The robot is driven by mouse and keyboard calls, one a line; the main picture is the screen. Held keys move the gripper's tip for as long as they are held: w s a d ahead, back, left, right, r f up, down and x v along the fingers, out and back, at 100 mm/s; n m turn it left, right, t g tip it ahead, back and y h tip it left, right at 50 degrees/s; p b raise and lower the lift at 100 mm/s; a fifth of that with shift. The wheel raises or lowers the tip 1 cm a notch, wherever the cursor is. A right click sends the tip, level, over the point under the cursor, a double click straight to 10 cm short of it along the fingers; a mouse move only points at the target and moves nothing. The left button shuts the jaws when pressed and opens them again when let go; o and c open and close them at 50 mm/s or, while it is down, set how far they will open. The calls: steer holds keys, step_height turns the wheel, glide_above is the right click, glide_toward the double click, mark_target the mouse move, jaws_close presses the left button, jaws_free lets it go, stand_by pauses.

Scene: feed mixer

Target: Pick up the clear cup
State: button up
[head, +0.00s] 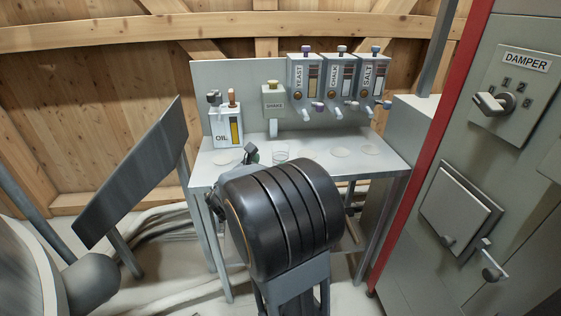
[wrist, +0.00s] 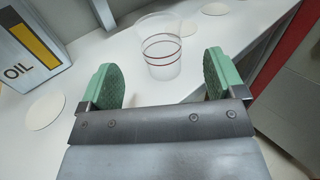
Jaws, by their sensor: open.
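The clear cup (wrist: 161,48) stands upright on the white table and has dark red lines around it. In the wrist view it is ahead of my gripper (wrist: 163,78), roughly centred between the two green fingertips and apart from them. My gripper is open and empty. In the head view the cup (head: 281,154) shows faintly on the table behind my dark arm. My gripper (head: 251,153) there is small and partly hidden by the arm, just left of the cup.
The table (head: 376,164) carries an oil dispenser (head: 226,128) at the left and flat white discs. Yeast (head: 304,80), chalk (head: 339,80) and salt (head: 373,80) dispensers hang on the back panel. A grey cabinet with a damper handle (head: 494,103) stands at the right.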

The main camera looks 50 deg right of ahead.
mark_target(276, 156)
steer(key=shift+w+d+b, duration=0.2)
steer(key=shift+w+d, duration=0.05)
steer(key=shift+d, duration=0.95)
steer(key=shift+w+d+b, duration=0.25)
steer(key=shift+d, duration=0.9)
steer(key=shift+w+d+b, duration=0.2)
steer(key=shift+w+d, duration=0.05)
steer(key=shift+d, duration=0.95)
steer(key=c, duration=1)
